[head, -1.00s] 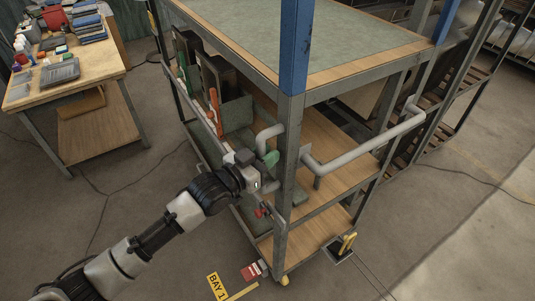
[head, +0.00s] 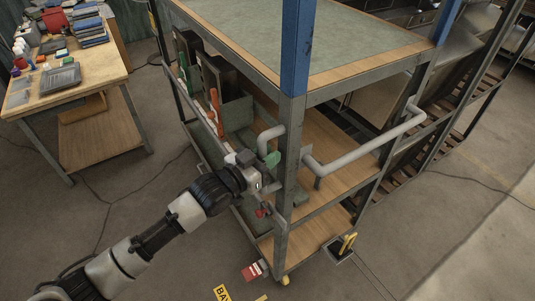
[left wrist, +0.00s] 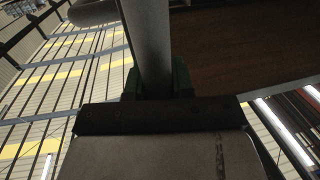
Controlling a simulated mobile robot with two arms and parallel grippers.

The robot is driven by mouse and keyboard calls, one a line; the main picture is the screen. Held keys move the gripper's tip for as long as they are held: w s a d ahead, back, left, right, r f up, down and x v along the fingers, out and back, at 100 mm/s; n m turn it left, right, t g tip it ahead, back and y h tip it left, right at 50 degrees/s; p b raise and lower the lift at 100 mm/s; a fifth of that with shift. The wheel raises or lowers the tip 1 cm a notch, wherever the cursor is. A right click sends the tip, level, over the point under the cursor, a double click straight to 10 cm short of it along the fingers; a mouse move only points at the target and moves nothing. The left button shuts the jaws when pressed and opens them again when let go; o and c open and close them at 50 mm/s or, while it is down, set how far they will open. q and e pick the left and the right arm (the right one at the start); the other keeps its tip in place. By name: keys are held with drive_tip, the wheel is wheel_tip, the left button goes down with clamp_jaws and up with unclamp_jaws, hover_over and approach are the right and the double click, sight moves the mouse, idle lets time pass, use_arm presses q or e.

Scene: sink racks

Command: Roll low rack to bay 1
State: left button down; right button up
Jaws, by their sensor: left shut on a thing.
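The low rack (head: 291,190) is a grey metal frame with a green-topped upper shelf (head: 325,37), wooden lower shelves and blue upper posts. It fills the middle of the head view. A grey tube handle (head: 268,133) loops from its near corner post. My left gripper (head: 262,161) is shut on this handle, with one green finger showing. In the left wrist view the grey tube (left wrist: 149,45) runs between the green fingers of the gripper (left wrist: 157,82). The yellow BAY 1 floor label (head: 222,293) is partly cut off at the bottom edge. My right gripper is not in view.
A wooden workbench (head: 105,75) with boxes and tools stands at the upper left. Dark slatted racks and metal units (head: 470,75) stand behind on the right. A second long handle (head: 365,150) crosses the rack's right side.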

use_arm(q)
drive_tip(key=shift+w+a+r, duration=0.15)
drive_tip(key=shift+w+r, duration=0.05)
drive_tip(key=c, duration=1.2)
unclamp_jaws()
drive_tip(key=shift+o, duration=1.2)
drive_tip(key=shift+w+a+f, duration=0.1)
drive_tip(key=shift+f, duration=0.05)
drive_tip(key=shift+s, duration=0.2)
drive_tip(key=b+v, duration=0.2)
drive_tip(key=v, duration=0.8)
drive_tip(key=shift+a+b, duration=0.25)
drive_tip(key=shift+b, duration=0.05)
drive_tip(key=shift+s+f, duration=0.1)
